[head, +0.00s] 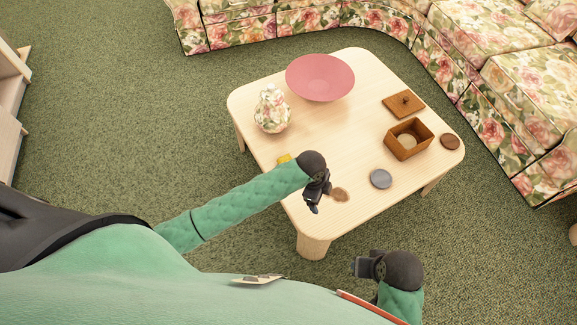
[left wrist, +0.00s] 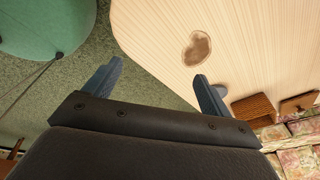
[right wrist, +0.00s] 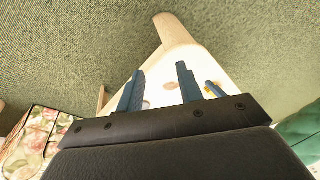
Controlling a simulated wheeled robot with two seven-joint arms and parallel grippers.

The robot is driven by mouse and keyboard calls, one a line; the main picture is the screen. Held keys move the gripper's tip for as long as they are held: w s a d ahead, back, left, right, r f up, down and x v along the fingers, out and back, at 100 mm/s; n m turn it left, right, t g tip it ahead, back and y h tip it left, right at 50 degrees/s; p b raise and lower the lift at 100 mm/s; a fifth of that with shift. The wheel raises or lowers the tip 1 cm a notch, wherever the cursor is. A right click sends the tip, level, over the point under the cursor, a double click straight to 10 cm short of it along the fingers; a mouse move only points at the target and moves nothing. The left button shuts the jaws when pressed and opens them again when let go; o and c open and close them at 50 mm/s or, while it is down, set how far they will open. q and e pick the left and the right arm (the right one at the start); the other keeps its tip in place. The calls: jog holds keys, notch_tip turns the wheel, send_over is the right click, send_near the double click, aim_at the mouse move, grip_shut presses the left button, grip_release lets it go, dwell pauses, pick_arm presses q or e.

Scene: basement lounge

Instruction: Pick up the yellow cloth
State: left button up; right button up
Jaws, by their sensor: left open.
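The yellow cloth (head: 284,158) shows only as a small yellow patch on the near-left part of the table, mostly hidden behind my left arm. It does not show in the left wrist view. My left gripper (head: 319,197) is open and empty over the table's near edge, to the right of the cloth and nearer to me. Its spread fingers also show in the left wrist view (left wrist: 160,70), with a brown stain (left wrist: 197,48) beyond them on the tabletop. My right gripper (head: 361,266) is off the table's near side; its fingers stand apart and empty in the right wrist view (right wrist: 160,69).
The light wooden table (head: 350,120) holds a floral jar (head: 272,110), a pink bowl (head: 320,78), an open wooden box (head: 409,139), its lid (head: 404,103), a grey disc (head: 381,179) and a brown disc (head: 450,142). A floral sofa (head: 480,45) curves behind.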

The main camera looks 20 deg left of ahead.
pick_arm(q)
jog(key=w+a+f+m+y, duration=0.1)
jog(key=w+a+f+m, duration=0.3)
jog(key=w+a, duration=0.4)
jog(key=m+y+b, duration=0.2)
jog(key=m, duration=0.1)
send_near(288, 157)
jog(key=shift+s+d+f+g, duration=0.15)
jog(key=shift+s+d+f, duration=0.1)
jog(key=shift+s+f, duration=0.35)
jog(key=shift+s+d+f+g, duration=0.15)
jog(key=shift+s+d+f, duration=0.1)
jog(key=shift+s+f, duration=0.35)
jog(key=shift+w+a+f+p, duration=0.15)
jog(key=shift+w+p, duration=0.05)
jog(key=shift+p, duration=0.1)
jog(key=shift+f, duration=1.4)
notch_tip(288, 157, down, 4)
jog(key=shift+s+f+p, duration=0.1)
jog(key=shift+p, duration=0.6)
jog(key=shift+f, duration=0.3)
pick_arm(e)
jog(key=shift+w+r, duration=0.1)
jog(key=shift+r, duration=0.05)
